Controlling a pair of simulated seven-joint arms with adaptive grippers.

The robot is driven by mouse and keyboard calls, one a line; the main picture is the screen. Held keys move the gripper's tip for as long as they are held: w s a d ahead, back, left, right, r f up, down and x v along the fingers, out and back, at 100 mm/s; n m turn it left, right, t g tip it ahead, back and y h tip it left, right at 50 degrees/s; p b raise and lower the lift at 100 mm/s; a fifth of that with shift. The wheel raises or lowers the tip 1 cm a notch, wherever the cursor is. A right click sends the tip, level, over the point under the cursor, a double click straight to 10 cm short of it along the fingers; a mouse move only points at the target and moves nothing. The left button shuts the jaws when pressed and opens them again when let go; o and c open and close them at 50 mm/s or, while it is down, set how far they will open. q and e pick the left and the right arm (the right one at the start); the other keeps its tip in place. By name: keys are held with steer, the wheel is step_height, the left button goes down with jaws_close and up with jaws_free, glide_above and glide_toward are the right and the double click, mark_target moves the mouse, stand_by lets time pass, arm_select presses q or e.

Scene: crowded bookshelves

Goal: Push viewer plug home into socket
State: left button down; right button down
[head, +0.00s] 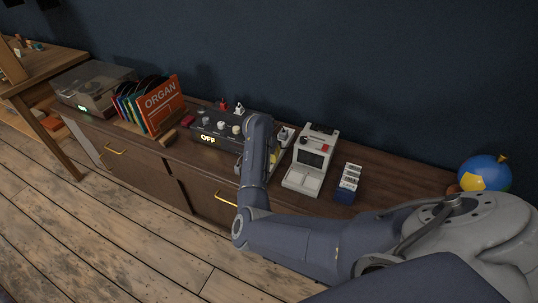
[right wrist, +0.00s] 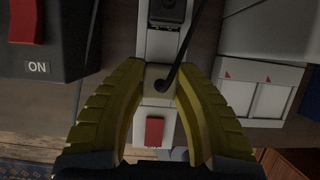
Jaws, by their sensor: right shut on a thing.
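In the right wrist view, my right gripper (right wrist: 161,72) has its yellow fingers shut on a small beige plug (right wrist: 157,86) with a black cable leading up and right. The plug is over a pale power strip (right wrist: 155,113). A dark socket or plug body (right wrist: 168,12) sits farther up the strip. How deep the held plug sits cannot be told. In the head view, my right arm hides most of its gripper beside the grey-white viewer (head: 305,176), which has a dark screen. My left gripper is not in view.
A dark control box (head: 222,128) reading OFF stands left of my right arm; a red switch (right wrist: 27,20) marked ON shows in the wrist view. A slide box (head: 348,184) stands right of the viewer. Records (head: 160,101), a turntable (head: 95,84) and a globe (head: 485,172) are farther off.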

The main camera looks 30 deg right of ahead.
steer(key=c, duration=1)
jaws_free()
steer(key=shift+f, duration=0.1)
step_height(320, 180, up, 10)
steer(key=shift+f, duration=0.1)
